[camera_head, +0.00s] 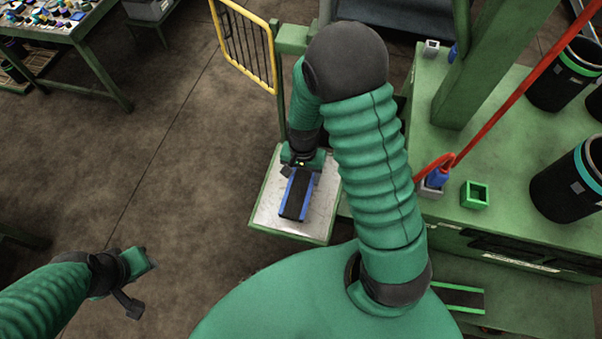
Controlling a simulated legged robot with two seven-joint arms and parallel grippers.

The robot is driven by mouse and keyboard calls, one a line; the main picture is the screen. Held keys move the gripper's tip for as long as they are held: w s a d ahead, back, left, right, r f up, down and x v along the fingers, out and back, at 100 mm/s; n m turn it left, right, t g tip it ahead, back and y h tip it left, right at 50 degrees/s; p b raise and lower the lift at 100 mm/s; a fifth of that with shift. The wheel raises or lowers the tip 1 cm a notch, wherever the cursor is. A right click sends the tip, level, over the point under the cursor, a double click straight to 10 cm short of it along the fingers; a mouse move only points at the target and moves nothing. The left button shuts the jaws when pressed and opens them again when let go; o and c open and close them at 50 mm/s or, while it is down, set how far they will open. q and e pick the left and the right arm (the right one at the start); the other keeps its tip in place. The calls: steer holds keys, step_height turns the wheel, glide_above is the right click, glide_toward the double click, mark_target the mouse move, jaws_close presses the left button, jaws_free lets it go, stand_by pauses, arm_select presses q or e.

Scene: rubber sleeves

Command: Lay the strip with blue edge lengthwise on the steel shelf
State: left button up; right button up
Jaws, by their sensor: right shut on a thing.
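The strip with blue edge (295,196) is a black bar with blue long sides. It is over the steel shelf (268,213), a bright metal plate with a green rim, and points roughly along the shelf's length, slightly tilted. My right gripper (303,166) is shut on the far end of the strip. I cannot tell whether the strip touches the plate. My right arm hides part of the shelf's right side. My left gripper (142,284) is open and empty above the floor at the lower left.
A yellow-framed rail (246,45) stands behind the shelf. At the right a green bench (510,130) holds black bins (565,190), a small green box (475,194) and a red bar. A green-edged strip (458,297) lies at lower right. A cluttered table (50,22) is far left. Floor between is clear.

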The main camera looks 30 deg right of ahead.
mark_target(302, 187)
steer(key=shift+w+d, duration=0.1)
steer(key=shift+w, duration=0.05)
steer(key=shift+f, duration=0.1)
steer(key=shift+f, duration=0.1)
steer(key=shift+a+f+b, duration=0.3)
steer(key=shift+f+b, duration=0.1)
steer(key=shift+b, duration=0.1)
steer(key=shift+d+f+b, duration=0.2)
steer(key=shift+f+b, duration=0.7)
steer(key=shift+f, duration=0.8)
steer(key=shift+a, duration=0.1)
steer(key=o, duration=1.5)
